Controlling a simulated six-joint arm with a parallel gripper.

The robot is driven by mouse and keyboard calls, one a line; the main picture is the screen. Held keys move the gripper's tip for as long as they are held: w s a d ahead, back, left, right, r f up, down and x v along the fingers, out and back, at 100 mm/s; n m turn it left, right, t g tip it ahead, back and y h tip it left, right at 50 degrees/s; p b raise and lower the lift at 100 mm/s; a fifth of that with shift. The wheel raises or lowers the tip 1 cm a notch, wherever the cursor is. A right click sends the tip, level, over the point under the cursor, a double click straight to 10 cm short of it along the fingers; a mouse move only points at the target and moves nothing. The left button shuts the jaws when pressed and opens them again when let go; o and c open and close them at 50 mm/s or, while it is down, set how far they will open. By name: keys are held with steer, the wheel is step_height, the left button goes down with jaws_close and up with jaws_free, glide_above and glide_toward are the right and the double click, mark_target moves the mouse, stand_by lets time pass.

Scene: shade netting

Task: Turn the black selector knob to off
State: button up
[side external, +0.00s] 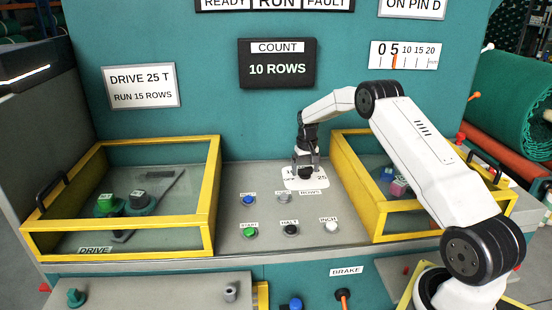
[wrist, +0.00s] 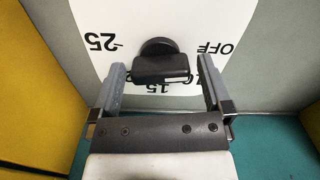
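The black selector knob (wrist: 160,60) stands on a white dial plate (wrist: 190,18) marked OFF at the upper right, 25 at the upper left and 15 below. The knob's bar lies roughly across the wrist picture; which mark it points to I cannot tell. My gripper (wrist: 160,68) is open, with one finger on each side of the knob and a visible gap on both sides. In the side view my gripper (side external: 306,165) is directly over the knob (side external: 305,173), which it partly hides; the dial plate (side external: 310,184) shows around it.
Yellow-framed guards stand left (side external: 211,195) and right (side external: 352,190) of the grey panel (side external: 265,180). A COUNT display (side external: 277,63) reads 10 ROWS; a sign (side external: 141,87) reads RUN 15 ROWS.

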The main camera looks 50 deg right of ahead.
mark_target(305, 168)
steer(key=shift+r, duration=0.1)
steer(key=shift+r, duration=3.85)
steer(key=s+a+r+n+t, duration=0.1)
steer(key=s+a+n, duration=0.15)
steer(key=a, duration=0.65)
steer(key=s+a+r+n, duration=0.1)
steer(key=s+a, duration=0.3)
steer(key=a, duration=0.6)
steer(key=s+a+f+n+t, duration=0.1)
steer(key=s+a+f+n, duration=0.1)
steer(key=s+a, duration=0.9)
steer(key=s+n, duration=0.1)
steer(key=s, duration=0.4)
steer(key=shift+s+a+f+t, duration=0.2)
steer(key=shift+s+t, duration=0.1)
